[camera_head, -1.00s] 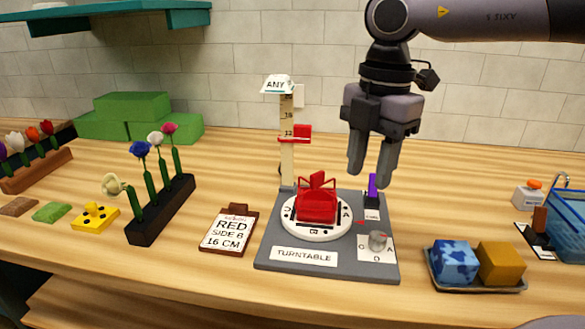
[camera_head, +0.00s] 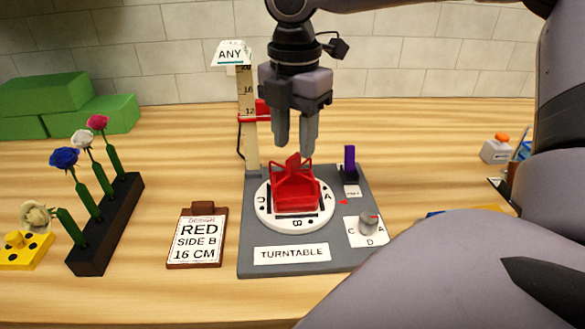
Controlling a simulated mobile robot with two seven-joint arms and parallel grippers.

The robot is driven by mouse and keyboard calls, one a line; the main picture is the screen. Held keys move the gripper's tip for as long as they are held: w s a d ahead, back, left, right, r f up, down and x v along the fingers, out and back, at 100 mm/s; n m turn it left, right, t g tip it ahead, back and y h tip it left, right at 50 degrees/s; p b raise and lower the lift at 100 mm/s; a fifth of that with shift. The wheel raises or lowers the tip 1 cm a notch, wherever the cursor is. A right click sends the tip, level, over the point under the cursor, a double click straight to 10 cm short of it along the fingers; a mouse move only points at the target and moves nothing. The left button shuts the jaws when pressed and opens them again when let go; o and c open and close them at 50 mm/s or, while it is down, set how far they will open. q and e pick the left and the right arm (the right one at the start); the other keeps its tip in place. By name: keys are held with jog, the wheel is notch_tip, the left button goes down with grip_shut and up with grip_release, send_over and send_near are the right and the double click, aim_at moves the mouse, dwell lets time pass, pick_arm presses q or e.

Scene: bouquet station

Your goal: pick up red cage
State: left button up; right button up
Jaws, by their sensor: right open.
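The red cage (camera_head: 297,193) sits on the round white disc of the turntable (camera_head: 262,213), in the middle of the grey base. My right gripper (camera_head: 294,150) hangs upright over the cage with its fingers pointing down. Its fingers are open and empty, with the tips close to the cage's top. I cannot tell whether they touch it or stand slightly behind it. My left gripper is not in view.
A height post with a red slider (camera_head: 262,110) stands behind left of the disc. A purple piece (camera_head: 350,158) and a grey knob (camera_head: 368,222) are on the base's right. The order clipboard (camera_head: 197,237) and flower rack (camera_head: 107,230) are left. My arm hides the lower right.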

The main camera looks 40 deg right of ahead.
aim_at(294, 156)
jog(key=shift+w+f, duration=0.1)
jog(key=shift+f, duration=1.25)
grip_shut()
jog(key=shift+r, duration=0.15)
notch_tip(294, 156, up, 20)
jog(key=p, duration=0.1)
